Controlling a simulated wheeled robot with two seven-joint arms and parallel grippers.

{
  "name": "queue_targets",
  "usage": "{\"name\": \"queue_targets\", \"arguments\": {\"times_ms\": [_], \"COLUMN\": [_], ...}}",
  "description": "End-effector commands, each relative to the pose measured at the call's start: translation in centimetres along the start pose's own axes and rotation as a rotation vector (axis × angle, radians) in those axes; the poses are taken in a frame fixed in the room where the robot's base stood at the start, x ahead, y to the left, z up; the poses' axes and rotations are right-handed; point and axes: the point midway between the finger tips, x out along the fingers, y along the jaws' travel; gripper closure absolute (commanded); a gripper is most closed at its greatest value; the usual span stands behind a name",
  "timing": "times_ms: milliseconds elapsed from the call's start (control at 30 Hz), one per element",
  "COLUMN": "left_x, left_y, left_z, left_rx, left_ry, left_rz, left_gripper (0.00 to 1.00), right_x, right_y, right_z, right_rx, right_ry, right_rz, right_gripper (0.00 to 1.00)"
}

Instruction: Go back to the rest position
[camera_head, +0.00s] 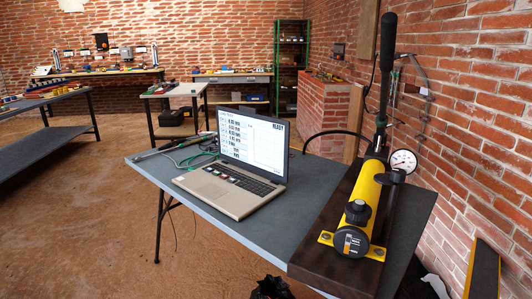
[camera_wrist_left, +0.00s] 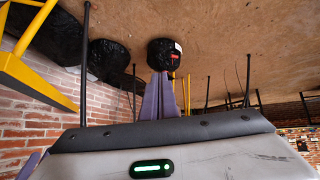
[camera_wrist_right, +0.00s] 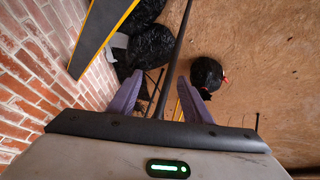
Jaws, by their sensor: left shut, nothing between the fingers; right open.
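My left gripper (camera_wrist_left: 166,97) shows in the left wrist view. Its two purple fingers are together, with nothing between them. A black rounded thing (camera_wrist_left: 163,52) with a red and white mark appears beyond the fingertips, apart from them. My right gripper (camera_wrist_right: 158,92) shows in the right wrist view. Its purple fingers are spread wide and empty; a thin dark pole crosses the view between them. Neither gripper nor arm shows in the head view.
A grey table (camera_head: 222,215) stands ahead, bearing a laptop (camera_head: 232,170) and a yellow hand pump (camera_head: 359,211) with gauge on a dark board. A brick wall (camera_head: 460,110) closes the right side. Black bags (camera_wrist_right: 151,47) lie on the floor. Brown floor (camera_head: 75,210) is open at left.

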Motion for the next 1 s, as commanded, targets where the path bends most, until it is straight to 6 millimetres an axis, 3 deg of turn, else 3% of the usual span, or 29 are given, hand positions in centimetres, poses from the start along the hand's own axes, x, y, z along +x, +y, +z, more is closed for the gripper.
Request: {"name": "queue_targets", "arguments": {"times_ms": [33,100,300,400,700,933,1000], "left_x": [0.0,-0.1,-0.1,1.7,3.8,5.1,2.6], "left_y": [0.0,0.0,0.0,-0.1,-0.1,-0.1,0.2], "left_z": [0.1,0.2,0.2,1.7,2.9,4.9,2.6], "left_rx": [-0.001,-0.001,-0.001,-0.009,-0.035,-0.053,-0.053], "left_ry": [-0.002,-0.004,-0.004,0.003,0.044,0.047,0.041], "left_rz": [0.0,0.0,0.0,0.003,0.015,0.025,0.025], "left_gripper": [1.0,1.0,1.0,1.0,1.0,1.0,1.0], "right_x": [0.1,-0.1,-2.1,1.9,8.8,12.1,9.6], "right_y": [-0.5,-1.2,-2.8,-5.3,-11.2,-14.6,-13.7], "right_z": [2.9,6.1,13.6,13.7,14.7,16.4,14.5], "right_rx": [-0.027,-0.058,-0.122,-0.11,-0.046,0.025,0.025], "right_ry": [-0.047,-0.096,-0.201,-0.108,0.139,0.312,0.322], "right_rz": [-0.051,-0.123,-0.303,-0.332,-0.426,-0.485,-0.481], "right_gripper": [0.55,0.55,0.55,0.55,0.55,0.55,0.55]}}
